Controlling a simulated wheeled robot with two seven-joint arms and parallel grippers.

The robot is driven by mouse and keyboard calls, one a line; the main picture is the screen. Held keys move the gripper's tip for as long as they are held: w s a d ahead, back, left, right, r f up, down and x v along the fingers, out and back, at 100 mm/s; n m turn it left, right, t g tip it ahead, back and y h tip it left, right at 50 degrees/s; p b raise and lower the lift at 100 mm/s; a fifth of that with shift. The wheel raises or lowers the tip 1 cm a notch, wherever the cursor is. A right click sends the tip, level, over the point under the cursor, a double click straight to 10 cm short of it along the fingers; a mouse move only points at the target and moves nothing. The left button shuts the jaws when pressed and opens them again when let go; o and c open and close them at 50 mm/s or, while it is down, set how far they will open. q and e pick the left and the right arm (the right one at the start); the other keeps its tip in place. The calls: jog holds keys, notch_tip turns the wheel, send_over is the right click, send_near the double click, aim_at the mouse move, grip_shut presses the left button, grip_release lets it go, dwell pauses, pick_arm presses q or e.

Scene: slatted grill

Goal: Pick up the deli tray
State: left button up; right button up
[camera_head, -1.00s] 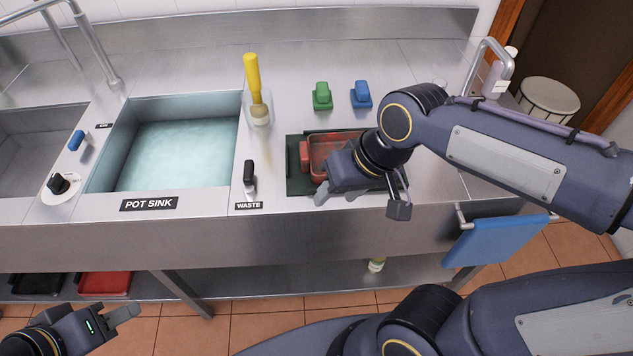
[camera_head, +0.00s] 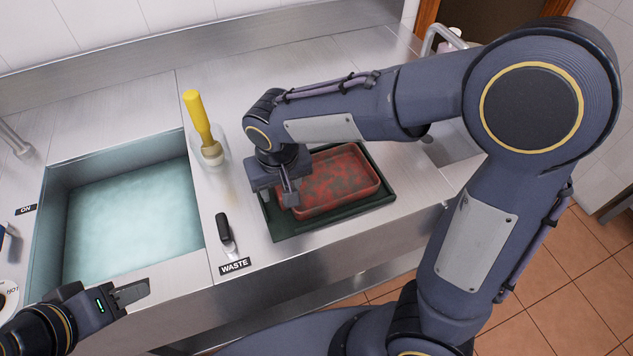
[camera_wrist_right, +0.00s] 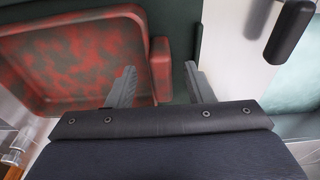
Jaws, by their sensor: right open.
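The deli tray (camera_head: 342,180) is red with dark blotches and lies on a dark green mat (camera_head: 350,213) on the steel counter. My right gripper (camera_head: 289,194) is at the tray's left end, pointing down. In the right wrist view the tray (camera_wrist_right: 75,55) fills the left side, with a red tab (camera_wrist_right: 160,68) on its end. There the right gripper (camera_wrist_right: 160,88) is open, one finger over the tray side and the other beyond the tab over the mat. Contact cannot be told. My left gripper (camera_head: 130,293) is low at the left, away from the tray; its finger gap is unclear.
A pot sink of water (camera_head: 130,220) is on the left. A yellow-handled brush in a holder (camera_head: 200,125) stands behind the gripper. A black waste lever (camera_head: 224,228) is left of the mat. A faucet (camera_head: 440,40) is at the back right.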

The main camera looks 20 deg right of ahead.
jog(key=shift+w+f, duration=0.15)
jog(key=shift+f, duration=0.55)
grip_shut()
jog(key=shift+r, duration=0.5)
notch_tip(320, 180, up, 2)
jog(key=shift+r, duration=0.25)
jog(key=s+r, duration=0.2)
jog(key=s+d+r, duration=0.1)
jog(key=s+r, duration=0.1)
jog(key=r, duration=0.1)
jog(key=shift+s+d+r, duration=0.2)
jog(key=shift+s+r, duration=0.1)
jog(key=shift+s, duration=0.05)
jog(key=s+d+r, duration=0.3)
jog(key=s+r, duration=0.1)
jog(key=s, duration=0.4)
jog(key=shift+s+b, duration=0.35)
jog(key=shift+s, duration=0.05)
